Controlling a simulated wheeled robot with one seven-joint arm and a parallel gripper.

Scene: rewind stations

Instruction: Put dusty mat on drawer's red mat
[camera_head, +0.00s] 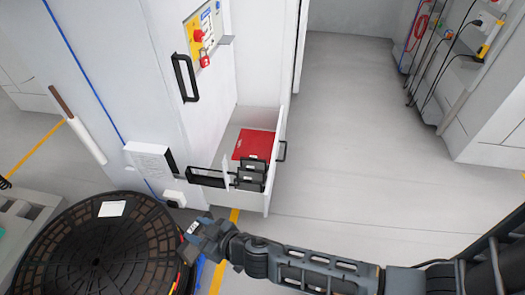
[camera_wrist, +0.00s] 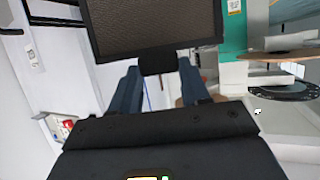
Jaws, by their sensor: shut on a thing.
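A dark-framed mat with a brownish, dusty-looking textured face (camera_wrist: 155,22) fills the top of the wrist view. My gripper (camera_wrist: 158,75) is shut on the small dark tab at its near edge, between two blue fingers. In the head view my gripper (camera_head: 192,240) is in front of the cabinet, below and left of the open drawer (camera_head: 275,185), beside the large black reel. The held mat cannot be made out clearly there. The red mat (camera_head: 257,144) lies inside the drawer, toward its back, and looks bare.
Dark framed pieces (camera_head: 252,172) stand in the drawer in front of the red mat. A black handle (camera_head: 205,178) is left of them. The large black reel (camera_head: 95,250) is at lower left. Open grey floor (camera_head: 360,130) lies right of the drawer.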

